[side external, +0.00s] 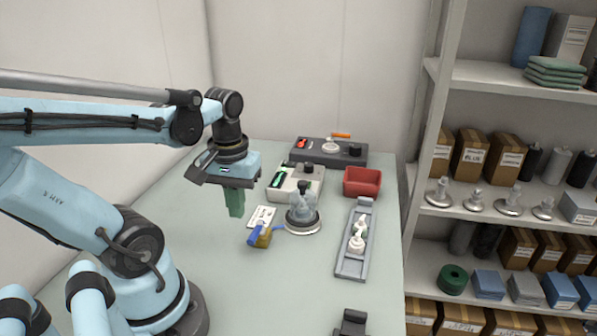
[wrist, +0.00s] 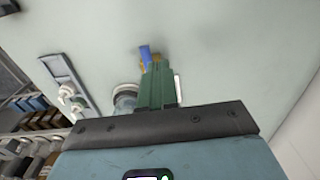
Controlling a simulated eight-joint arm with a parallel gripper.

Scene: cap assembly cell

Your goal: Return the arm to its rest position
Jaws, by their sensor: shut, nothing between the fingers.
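My arm is raised over the left part of the pale green table (side external: 200,275). My gripper (side external: 236,213) hangs pointing down, with green fingers shut and nothing between them. In the side view the fingertips are above the table, left of a white card (side external: 262,217) and a small yellow and blue object (side external: 260,235). In the wrist view the green fingers (wrist: 158,75) are together and partly hide the yellow and blue object (wrist: 146,55).
A glass-domed device (side external: 303,210) stands mid-table. Behind it are a light box (side external: 285,195), a dark panel (side external: 318,153) and a red bin (side external: 362,181). A grey tray (side external: 349,265) with white fittings lies right. Stocked shelves (side external: 480,75) stand beyond. The table's front left is clear.

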